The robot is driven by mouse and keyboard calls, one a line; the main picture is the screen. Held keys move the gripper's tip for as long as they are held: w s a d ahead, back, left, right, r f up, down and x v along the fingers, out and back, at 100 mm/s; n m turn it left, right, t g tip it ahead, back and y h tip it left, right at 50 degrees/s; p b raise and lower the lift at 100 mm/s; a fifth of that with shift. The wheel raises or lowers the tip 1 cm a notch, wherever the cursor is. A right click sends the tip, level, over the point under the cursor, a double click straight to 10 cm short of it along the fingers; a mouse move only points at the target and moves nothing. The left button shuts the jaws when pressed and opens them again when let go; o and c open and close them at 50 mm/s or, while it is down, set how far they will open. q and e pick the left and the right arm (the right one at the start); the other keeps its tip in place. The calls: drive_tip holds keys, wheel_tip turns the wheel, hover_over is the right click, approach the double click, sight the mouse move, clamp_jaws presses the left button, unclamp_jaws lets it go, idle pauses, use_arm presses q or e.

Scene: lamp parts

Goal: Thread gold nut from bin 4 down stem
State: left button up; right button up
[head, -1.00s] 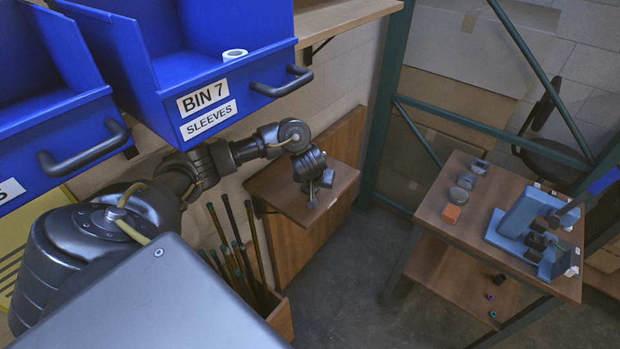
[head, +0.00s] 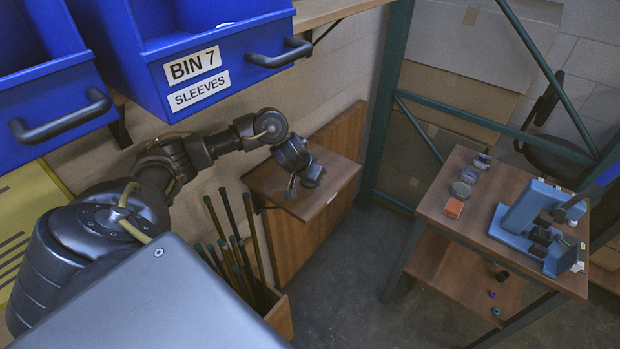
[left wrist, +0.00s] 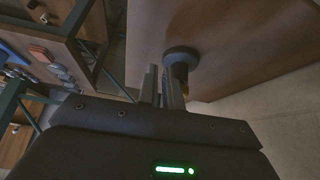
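My left gripper (head: 306,181) is over the small wall shelf in the head view, pointing down, its fingertips too small there to read. In the left wrist view its two fingers (left wrist: 162,88) are close together with a narrow gap. I cannot tell whether they hold anything. Just beyond them a dark round disc (left wrist: 181,52) is against the wooden board, with a gold-brown piece (left wrist: 180,72) below it, partly hidden by a finger. I cannot tell whether this piece is the nut or part of a stem. Bin 4 is not identifiable. My right gripper is not in view.
The wall shelf (head: 272,184) has a wooden back panel. Blue bin 7 (head: 245,42) hangs above my left arm. Rods stand in a wooden box (head: 279,318) below. A bench (head: 440,203) at right holds a blue device (head: 524,214) and small parts. Floor between is clear.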

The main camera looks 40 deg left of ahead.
use_arm(q)
drive_tip(key=shift+o, duration=1.4)
drive_tip(key=shift+r, duration=0.1)
drive_tip(key=p+v, duration=0.3)
drive_tip(key=v, duration=0.7)
drive_tip(key=shift+s+r, duration=0.2)
drive_tip(key=shift+r, duration=0.05)
